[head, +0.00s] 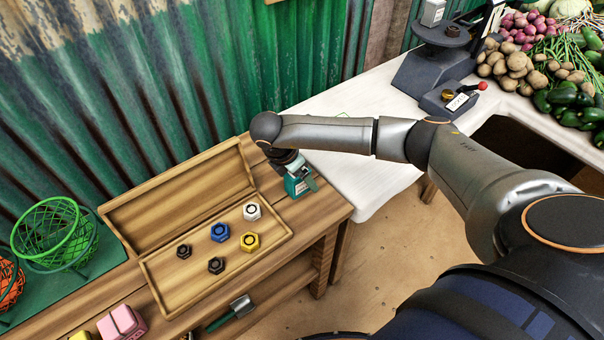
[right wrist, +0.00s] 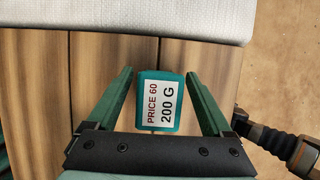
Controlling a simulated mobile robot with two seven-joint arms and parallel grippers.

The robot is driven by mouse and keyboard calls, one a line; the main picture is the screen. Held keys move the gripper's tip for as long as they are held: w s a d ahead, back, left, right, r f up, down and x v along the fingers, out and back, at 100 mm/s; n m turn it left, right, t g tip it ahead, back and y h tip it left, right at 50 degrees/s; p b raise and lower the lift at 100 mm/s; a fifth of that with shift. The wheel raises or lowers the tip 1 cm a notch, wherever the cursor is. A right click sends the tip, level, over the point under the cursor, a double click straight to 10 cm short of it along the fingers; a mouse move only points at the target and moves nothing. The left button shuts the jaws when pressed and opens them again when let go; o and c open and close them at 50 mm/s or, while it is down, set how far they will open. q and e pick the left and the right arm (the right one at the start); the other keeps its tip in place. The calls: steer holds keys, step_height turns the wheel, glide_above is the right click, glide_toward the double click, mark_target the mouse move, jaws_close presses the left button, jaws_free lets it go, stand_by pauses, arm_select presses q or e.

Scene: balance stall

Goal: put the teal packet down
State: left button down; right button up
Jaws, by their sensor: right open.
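The teal packet (right wrist: 158,102) has a white label reading "PRICE 60" and "200 G". It stands on the wooden table (head: 325,207) near its right end. In the head view the packet (head: 294,188) is partly covered by my right gripper (head: 301,181). My right gripper also shows in the right wrist view (right wrist: 160,85), with its two green fingers apart. The packet is between them, with a gap on each side. My left gripper is in neither view.
An open wooden box (head: 173,287) with several hex weights lies left of the packet. A white counter (head: 358,187) adjoins on the right, bearing a scale (head: 437,70) and vegetables. A green wire basket (head: 52,236) stands at far left. A corrugated green wall is behind.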

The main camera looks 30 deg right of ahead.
steer(key=v, duration=1.2)
